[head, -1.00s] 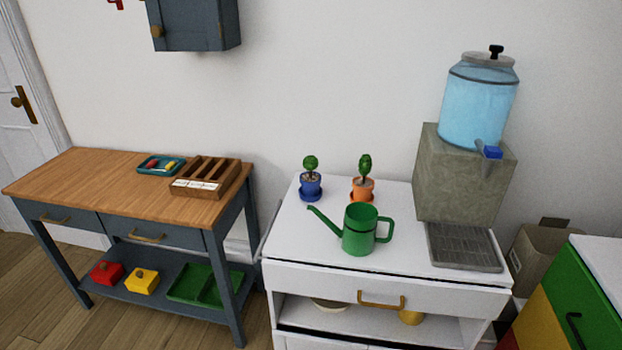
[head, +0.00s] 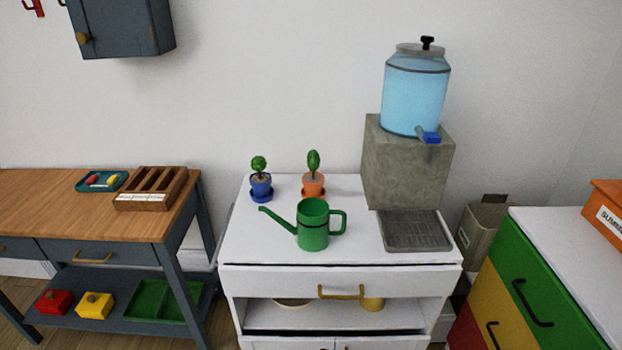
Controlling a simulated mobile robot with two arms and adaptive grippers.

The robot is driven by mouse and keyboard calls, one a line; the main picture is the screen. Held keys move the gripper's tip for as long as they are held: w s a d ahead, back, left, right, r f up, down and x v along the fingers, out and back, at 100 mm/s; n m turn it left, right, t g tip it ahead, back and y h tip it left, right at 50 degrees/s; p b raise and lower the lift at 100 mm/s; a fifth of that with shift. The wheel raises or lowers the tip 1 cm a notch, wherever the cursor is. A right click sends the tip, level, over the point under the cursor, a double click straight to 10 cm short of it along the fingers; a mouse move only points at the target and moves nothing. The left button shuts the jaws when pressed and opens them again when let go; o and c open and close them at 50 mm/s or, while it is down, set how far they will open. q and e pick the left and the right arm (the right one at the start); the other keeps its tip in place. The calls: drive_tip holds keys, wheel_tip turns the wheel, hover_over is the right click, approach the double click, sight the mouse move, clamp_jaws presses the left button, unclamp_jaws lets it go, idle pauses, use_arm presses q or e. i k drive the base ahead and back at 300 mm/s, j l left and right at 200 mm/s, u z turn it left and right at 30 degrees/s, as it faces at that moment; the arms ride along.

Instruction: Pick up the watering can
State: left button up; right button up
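A green watering can (head: 313,230) stands upright on the white cabinet's top (head: 270,239), near its front edge. Its spout points left and its handle is on the right. Behind it stand a small plant in a blue pot (head: 261,186) and a small plant in an orange pot (head: 313,184). Neither of my grippers shows in the head view.
A water dispenser (head: 415,95) on a stone block (head: 405,170) stands at the right of the cabinet, with a grey drip tray (head: 416,231) in front. A wooden-topped workbench (head: 60,215) is at left. A colourful drawer unit (head: 530,285) is at right.

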sight(312, 232)
drive_tip(key=z, duration=0.35)
drive_tip(key=i+j+z, duration=0.1)
drive_tip(key=j+z, duration=0.3)
drive_tip(key=j, duration=0.3)
drive_tip(key=j+z, duration=0.35)
drive_tip(key=j, duration=0.35)
